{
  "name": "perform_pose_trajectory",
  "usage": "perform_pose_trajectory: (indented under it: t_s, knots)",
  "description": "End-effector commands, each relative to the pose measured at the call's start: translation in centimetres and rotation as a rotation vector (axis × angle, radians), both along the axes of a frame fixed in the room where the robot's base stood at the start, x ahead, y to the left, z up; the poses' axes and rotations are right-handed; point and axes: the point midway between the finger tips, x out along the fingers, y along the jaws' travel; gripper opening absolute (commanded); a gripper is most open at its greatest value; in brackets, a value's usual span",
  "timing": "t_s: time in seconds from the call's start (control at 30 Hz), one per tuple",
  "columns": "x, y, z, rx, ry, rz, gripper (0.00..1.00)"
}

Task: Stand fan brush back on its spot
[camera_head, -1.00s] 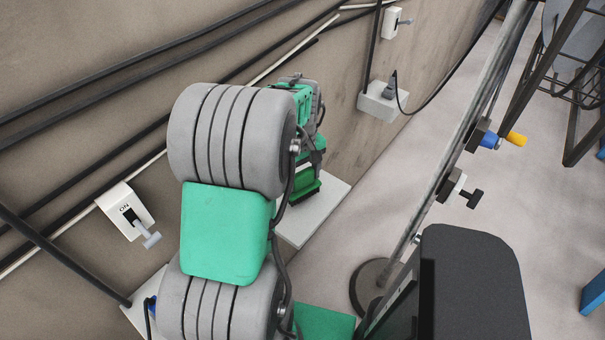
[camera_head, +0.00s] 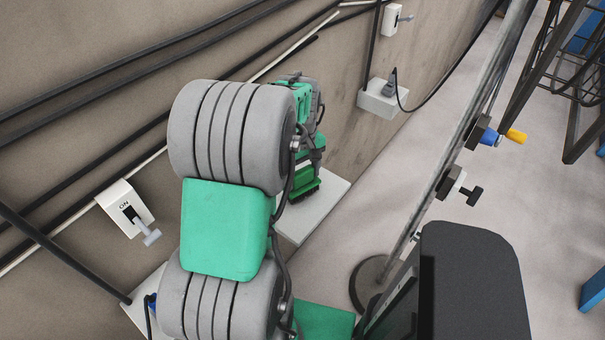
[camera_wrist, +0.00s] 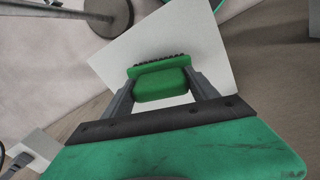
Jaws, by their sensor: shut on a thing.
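The fan brush is a green block with a row of dark bristles. It shows in the head view (camera_head: 304,180) just above the white board, and in the wrist view (camera_wrist: 160,84). My gripper (camera_wrist: 161,88) is shut on it, with one dark finger on each side. In the head view my gripper (camera_head: 312,148) is partly hidden behind my arm. The white board (camera_head: 322,207) lies beneath the brush and also shows in the wrist view (camera_wrist: 210,50). I cannot tell whether the brush touches the board.
A wall with dark pipes runs close along the left. A white socket box (camera_head: 382,99) with a plugged cable and an ON switch (camera_head: 126,210) are on it. A metal stand pole (camera_head: 440,165) with a round base (camera_head: 369,283) stands right of the board. Bare floor lies between.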

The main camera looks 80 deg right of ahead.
Motion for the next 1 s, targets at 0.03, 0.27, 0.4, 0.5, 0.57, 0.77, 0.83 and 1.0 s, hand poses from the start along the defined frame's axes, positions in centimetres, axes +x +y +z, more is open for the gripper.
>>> perform_pose_trajectory:
  t_s: [0.03, 0.27, 0.4, 0.5, 0.57, 0.77, 0.83, 1.0]
  knots:
    - [0.0, 0.0, -0.2, 0.0, 0.0, 0.0, 0.0]
    - [0.0, 0.0, -0.6, 0.0, 0.0, 0.0, 0.0]
    - [0.0, 0.0, -0.9, 0.0, 0.0, 0.0, 0.0]
    - [0.0, 0.0, -1.1, 0.0, 0.0, 0.0, 0.0]
    - [0.0, 0.0, -1.2, 0.0, 0.0, 0.0, 0.0]
    - [0.0, 0.0, -1.6, 0.0, 0.0, 0.0, 0.0]
    - [0.0, 0.0, -1.6, 0.0, 0.0, 0.0, 0.0]
    - [0.0, 0.0, -1.6, 0.0, 0.0, 0.0, 0.76]
